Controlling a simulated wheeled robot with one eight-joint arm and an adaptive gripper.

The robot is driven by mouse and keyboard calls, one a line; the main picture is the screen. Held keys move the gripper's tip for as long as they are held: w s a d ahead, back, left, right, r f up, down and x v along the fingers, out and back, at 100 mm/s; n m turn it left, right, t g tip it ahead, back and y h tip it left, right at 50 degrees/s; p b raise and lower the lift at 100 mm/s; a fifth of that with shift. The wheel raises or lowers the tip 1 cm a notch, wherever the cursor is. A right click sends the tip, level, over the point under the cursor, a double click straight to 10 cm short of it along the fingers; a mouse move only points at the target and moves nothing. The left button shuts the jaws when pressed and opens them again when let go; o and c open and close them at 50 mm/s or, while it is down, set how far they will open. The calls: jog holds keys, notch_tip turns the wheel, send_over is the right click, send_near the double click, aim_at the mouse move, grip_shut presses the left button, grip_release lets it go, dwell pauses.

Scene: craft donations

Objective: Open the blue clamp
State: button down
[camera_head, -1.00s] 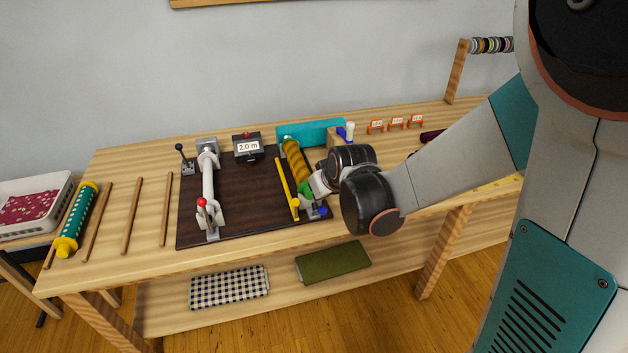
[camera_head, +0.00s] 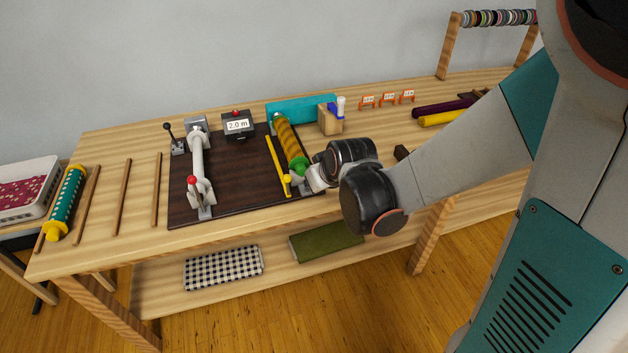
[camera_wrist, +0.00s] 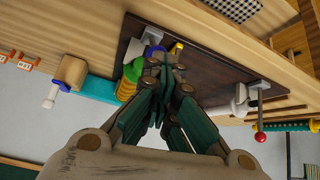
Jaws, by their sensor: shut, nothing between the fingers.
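The blue clamp (camera_wrist: 153,50) shows in the wrist view as a grey bracket with a blue part at the edge of the dark board, just beyond my fingertips. In the head view it is mostly hidden behind my gripper (camera_head: 313,186). My gripper also shows in the wrist view (camera_wrist: 165,62), shut and empty, its fingertips close to the clamp. I cannot tell whether they touch it. A yellow bar with a round yellow knob (camera_head: 287,179) lies just left of my gripper. A brown-yellow roll with a green end (camera_head: 290,145) lies behind it.
The dark board (camera_head: 237,180) carries a white clamp with a red knob (camera_head: 198,165) on its left. A display reading 2.0 m (camera_head: 238,125) and a teal block (camera_head: 300,110) stand behind. A wooden block with a white-and-blue piece (camera_head: 331,120) stands behind my gripper.

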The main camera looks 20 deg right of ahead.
jog(key=shift+w, duration=0.1)
jog(key=s+r+p, duration=0.5)
jog(key=s, duration=0.3)
jog(key=shift+r, duration=0.4)
jog(key=shift+r, duration=0.1)
jog(key=s+r+m, duration=0.2)
jog(key=s+r, duration=0.9)
jog(key=shift+s+d+r+h, duration=0.2)
jog(key=shift+s+d+h, duration=0.05)
jog(key=shift+s+h, duration=0.15)
